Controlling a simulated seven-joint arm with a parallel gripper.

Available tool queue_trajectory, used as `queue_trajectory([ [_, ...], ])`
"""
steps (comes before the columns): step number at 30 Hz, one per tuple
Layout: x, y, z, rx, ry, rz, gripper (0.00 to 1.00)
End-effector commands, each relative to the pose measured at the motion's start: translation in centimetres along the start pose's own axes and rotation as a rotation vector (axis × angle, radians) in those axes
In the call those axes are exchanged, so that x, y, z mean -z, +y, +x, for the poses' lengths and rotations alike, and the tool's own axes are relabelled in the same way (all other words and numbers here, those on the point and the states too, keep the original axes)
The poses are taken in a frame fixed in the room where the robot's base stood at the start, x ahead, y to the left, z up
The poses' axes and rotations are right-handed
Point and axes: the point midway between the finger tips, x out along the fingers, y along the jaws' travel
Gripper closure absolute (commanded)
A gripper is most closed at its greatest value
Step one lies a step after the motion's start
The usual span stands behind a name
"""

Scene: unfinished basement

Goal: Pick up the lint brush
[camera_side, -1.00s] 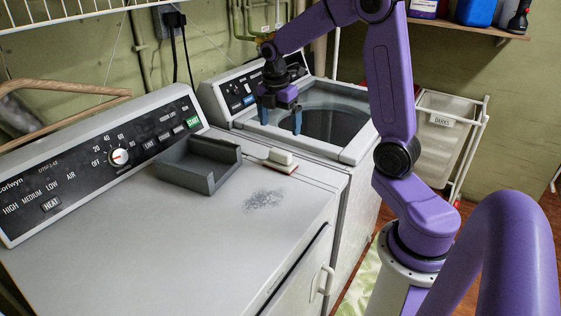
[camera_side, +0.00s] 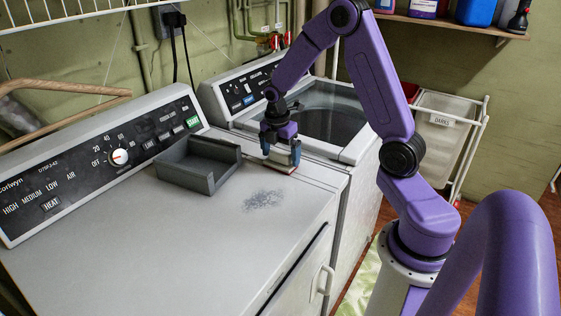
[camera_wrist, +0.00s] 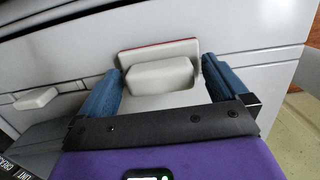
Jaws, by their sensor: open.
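The lint brush is a cream block-shaped handle on a flat pale base with a red edge. It lies on top of the white machine, near the seam with the washer. In the wrist view the lint brush (camera_wrist: 160,74) sits between my two blue fingers. My gripper (camera_wrist: 160,80) is open, with a finger on each side of the handle; contact is not clear. In the side view my gripper (camera_side: 281,151) points down over the lint brush (camera_side: 280,158), which the fingers partly hide.
A grey open-fronted tray (camera_side: 198,166) stands just left of my gripper. A patch of grey lint (camera_side: 263,200) lies in front on the machine top. The machine top's front is clear.

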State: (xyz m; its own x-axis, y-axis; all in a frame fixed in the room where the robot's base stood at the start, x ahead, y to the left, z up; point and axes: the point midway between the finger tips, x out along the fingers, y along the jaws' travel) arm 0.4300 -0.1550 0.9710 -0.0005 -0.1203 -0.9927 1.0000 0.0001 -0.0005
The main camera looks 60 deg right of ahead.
Motion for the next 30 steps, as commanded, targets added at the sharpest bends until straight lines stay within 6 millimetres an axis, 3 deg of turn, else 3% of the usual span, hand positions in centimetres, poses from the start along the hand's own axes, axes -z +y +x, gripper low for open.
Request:
queue_trajectory([
  [5, 0.0, 0.0, 0.0, 0.0, 0.0, 0.0, 0.0],
  [10, 0.0, 0.0, 0.0, 0.0, 0.0, 0.0, 0.52],
  [23, -0.1, 0.1, -0.5, -0.003, -0.001, 0.0, 0.52],
  [30, -0.4, 0.1, -3.5, -0.007, -0.001, 0.001, 0.52],
])
